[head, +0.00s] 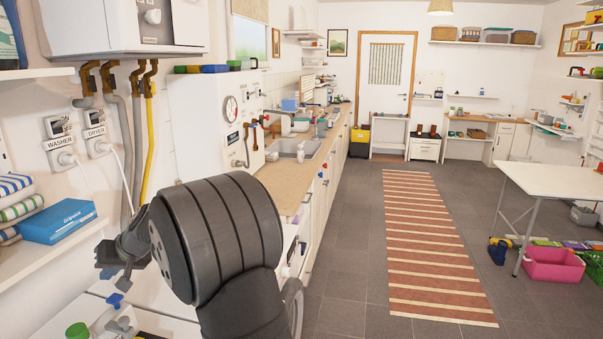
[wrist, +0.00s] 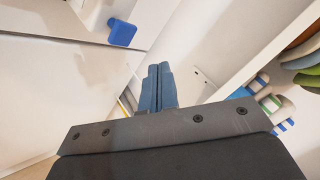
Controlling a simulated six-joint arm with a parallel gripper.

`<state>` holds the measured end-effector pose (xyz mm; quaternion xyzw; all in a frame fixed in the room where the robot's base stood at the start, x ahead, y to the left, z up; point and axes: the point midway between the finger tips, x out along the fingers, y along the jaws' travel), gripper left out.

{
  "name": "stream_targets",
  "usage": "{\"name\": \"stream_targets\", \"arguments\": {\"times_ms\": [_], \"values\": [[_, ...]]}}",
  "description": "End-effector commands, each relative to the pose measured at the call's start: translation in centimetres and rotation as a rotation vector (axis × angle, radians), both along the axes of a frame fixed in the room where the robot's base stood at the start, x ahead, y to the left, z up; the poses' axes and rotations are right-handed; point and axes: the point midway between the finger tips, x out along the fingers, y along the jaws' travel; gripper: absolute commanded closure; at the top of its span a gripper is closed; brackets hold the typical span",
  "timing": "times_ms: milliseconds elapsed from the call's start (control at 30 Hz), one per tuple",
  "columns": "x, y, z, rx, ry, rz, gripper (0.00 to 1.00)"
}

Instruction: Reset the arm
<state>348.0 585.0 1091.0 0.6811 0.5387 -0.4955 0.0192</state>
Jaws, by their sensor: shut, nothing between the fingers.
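My arm fills the lower left of the head view, with its dark rounded link in front of the washer and counter area. My gripper (head: 110,262) shows small and partly hidden behind the arm, above the white machine tops. In the wrist view my gripper (wrist: 157,75) has its two blue-grey fingers pressed together, with nothing between them. No object is held.
A blue box (head: 60,221) and striped towels (head: 17,205) lie on the left shelf near my gripper. Hoses and plugs hang on the wall beside it. A blue knob (wrist: 122,32) is near the fingers. The floor with the striped rug (head: 425,245) is open.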

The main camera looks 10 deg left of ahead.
Motion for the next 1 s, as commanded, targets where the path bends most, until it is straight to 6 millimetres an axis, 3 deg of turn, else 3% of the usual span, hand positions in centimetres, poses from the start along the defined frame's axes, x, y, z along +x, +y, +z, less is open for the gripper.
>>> {"name": "stream_targets", "arguments": {"times_ms": [233, 300, 567, 633, 900, 1000], "values": [[0.0, 0.0, 5.3, 0.002, -0.003, -0.001, 1.0], [0.0, -0.1, 2.9, -0.006, 0.005, 0.0, 1.0], [0.0, -0.1, -2.4, -0.005, 0.004, -0.001, 1.0], [0.0, 0.0, 0.1, 0.004, -0.005, 0.0, 1.0], [0.0, -0.1, 5.3, -0.003, -0.009, 0.008, 1.0], [-0.4, -0.9, 5.6, -0.055, -0.095, 0.11, 1.0]]}}
